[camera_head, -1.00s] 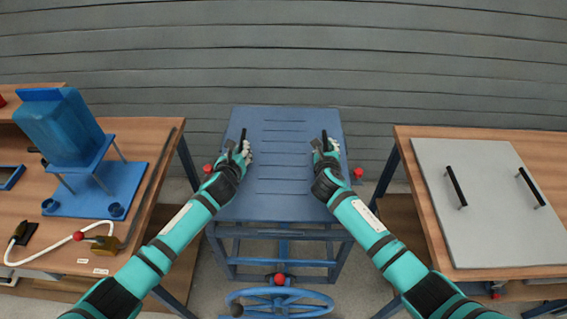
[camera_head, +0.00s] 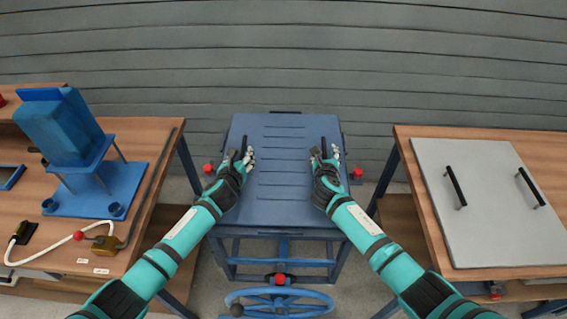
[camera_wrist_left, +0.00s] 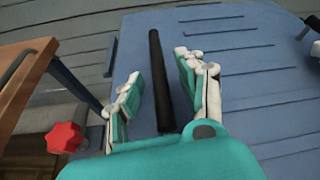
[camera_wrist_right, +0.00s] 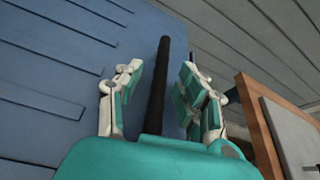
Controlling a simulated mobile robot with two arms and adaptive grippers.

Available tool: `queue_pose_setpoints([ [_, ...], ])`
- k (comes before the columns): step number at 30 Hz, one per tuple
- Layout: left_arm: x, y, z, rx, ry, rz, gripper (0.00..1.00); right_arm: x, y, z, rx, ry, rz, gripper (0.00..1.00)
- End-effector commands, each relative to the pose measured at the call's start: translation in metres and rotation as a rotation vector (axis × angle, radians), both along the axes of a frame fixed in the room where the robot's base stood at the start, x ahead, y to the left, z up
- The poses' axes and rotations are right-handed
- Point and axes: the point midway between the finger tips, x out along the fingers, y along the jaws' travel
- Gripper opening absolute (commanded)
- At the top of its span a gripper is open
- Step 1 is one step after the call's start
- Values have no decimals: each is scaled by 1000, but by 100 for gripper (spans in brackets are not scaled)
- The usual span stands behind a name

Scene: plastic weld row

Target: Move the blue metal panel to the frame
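The blue metal panel (camera_head: 282,178) lies flat on top of the blue frame (camera_head: 282,263) in the middle of the head view. It has rows of slots and two black bar handles. My left gripper (camera_head: 241,158) is at the left handle (camera_wrist_left: 162,85); its fingers stand apart on both sides of the bar, with gaps visible in the left wrist view. My right gripper (camera_head: 326,157) is at the right handle (camera_wrist_right: 159,80), its fingers also apart on both sides of the bar. How closely the panel sits on the frame is hidden.
Red knobs (camera_head: 358,173) flank the frame, and a blue handwheel (camera_head: 280,302) is at its front. A wooden bench (camera_head: 145,135) with a blue stand is at left. A grey panel (camera_head: 480,215) with two black handles lies on the right bench. A grey slatted wall is behind.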

Motion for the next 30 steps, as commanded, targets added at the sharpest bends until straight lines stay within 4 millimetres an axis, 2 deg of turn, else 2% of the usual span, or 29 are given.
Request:
queue_pose_setpoints([
  [7,-2,0,1,0,0,-1,39,0,1,0,0,-1,1,39],
  [11,-10,2,4,2,-2,0,39,0,1,0,0,-1,1,39],
  [24,-81,13,32,1,-1,-3,39,0,1,0,0,-1,1,39],
  [30,-103,16,42,1,1,-1,39,0,0,0,0,0,1,39],
])
